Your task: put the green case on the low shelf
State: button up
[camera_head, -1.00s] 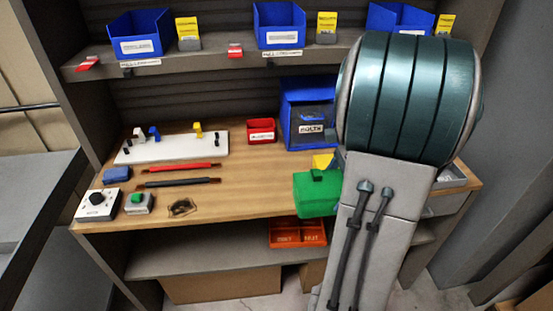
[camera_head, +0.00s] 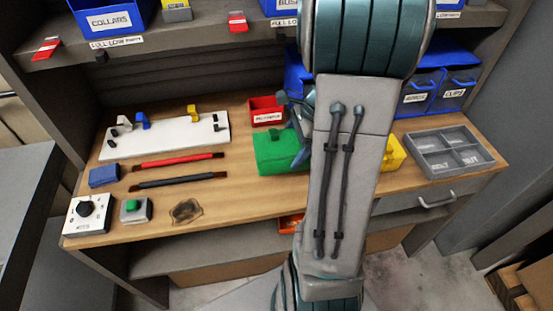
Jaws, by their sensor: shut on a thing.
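The green case (camera_head: 277,150) is over the wooden worktop, in front of the small red bin, its right side partly hidden by my arm. I cannot tell whether it touches the wood or hangs just above it. My gripper (camera_head: 300,128) shows only in part beside my arm, at the case's top right, shut on the case. The low shelf (camera_head: 200,257) is the grey board under the worktop. Its right part is hidden behind my arm.
An orange tray (camera_head: 290,224) on the low shelf is mostly hidden by my arm; the shelf's left part looks clear. On the worktop are a grey divided tray (camera_head: 447,152), a yellow case (camera_head: 392,153), a red bin (camera_head: 265,111) and a white fixture board (camera_head: 165,136).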

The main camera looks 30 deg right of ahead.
aim_at(273, 152)
jog(key=a+f, duration=0.1)
jog(key=w+a+f, duration=0.1)
jog(key=a, duration=0.1)
jog(key=w+a+f, duration=0.1)
jog(key=shift+w+a, duration=0.25)
jog(key=shift+f, duration=2.05)
jog(key=shift+f, duration=0.2)
jog(key=o, duration=1)
jog(key=shift+o, duration=0.2)
jog(key=shift+r, duration=0.1)
